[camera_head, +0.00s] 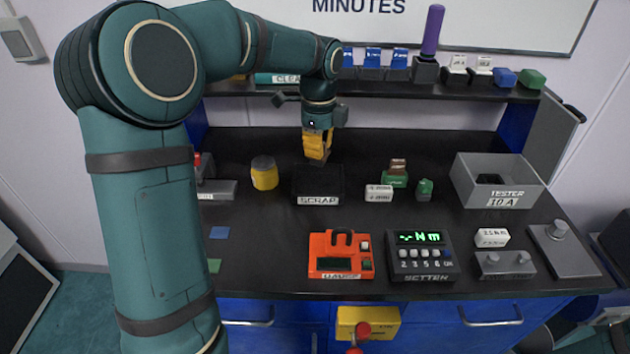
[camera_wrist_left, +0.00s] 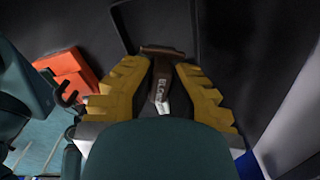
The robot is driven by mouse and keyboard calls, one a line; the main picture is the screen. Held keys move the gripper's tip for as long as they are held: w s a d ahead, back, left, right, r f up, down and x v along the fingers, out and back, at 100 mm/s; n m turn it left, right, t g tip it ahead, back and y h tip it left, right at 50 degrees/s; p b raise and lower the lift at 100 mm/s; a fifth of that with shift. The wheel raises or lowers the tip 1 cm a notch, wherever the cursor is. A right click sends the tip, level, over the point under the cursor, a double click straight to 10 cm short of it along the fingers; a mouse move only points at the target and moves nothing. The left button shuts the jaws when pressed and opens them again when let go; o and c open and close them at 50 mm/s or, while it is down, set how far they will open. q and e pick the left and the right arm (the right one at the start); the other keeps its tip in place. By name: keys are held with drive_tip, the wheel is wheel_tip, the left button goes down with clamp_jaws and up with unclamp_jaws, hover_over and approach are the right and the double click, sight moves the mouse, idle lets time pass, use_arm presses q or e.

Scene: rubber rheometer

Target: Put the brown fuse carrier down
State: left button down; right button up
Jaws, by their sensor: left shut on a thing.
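My left gripper (camera_head: 317,146) has yellow fingers pointing down over the back of the black SCRAP tray (camera_head: 318,201). In the left wrist view the gripper (camera_wrist_left: 161,72) is shut on a brown T-shaped fuse carrier (camera_wrist_left: 162,50) with a pale label on its stem. The head view mostly hides this carrier behind the fingers. I cannot tell whether it touches the tray. Another brown piece (camera_head: 397,165) sits on a green block (camera_head: 395,180) to the right of the tray. My right gripper is not in view.
A yellow jar (camera_head: 264,174) stands left of the tray. A white labelled block (camera_head: 378,193), an orange gauge (camera_head: 341,256) and a dark keypad unit (camera_head: 422,256) lie nearby. A grey TESTER bin (camera_head: 525,190) stands at right. A shelf (camera_head: 390,86) runs behind.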

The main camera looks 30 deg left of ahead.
use_arm(q)
wheel_tip(320, 180, down, 8)
drive_tip(key=shift+r+b, duration=0.2)
drive_tip(key=shift+b, duration=0.45)
drive_tip(key=shift+f, duration=0.15)
drive_tip(key=c, duration=1.1)
unclamp_jaws()
drive_tip(key=shift+c, duration=0.2)
wheel_tip(320, 180, up, 12)
drive_tip(key=shift+r+p, duration=0.2)
drive_tip(key=shift+p, duration=1)
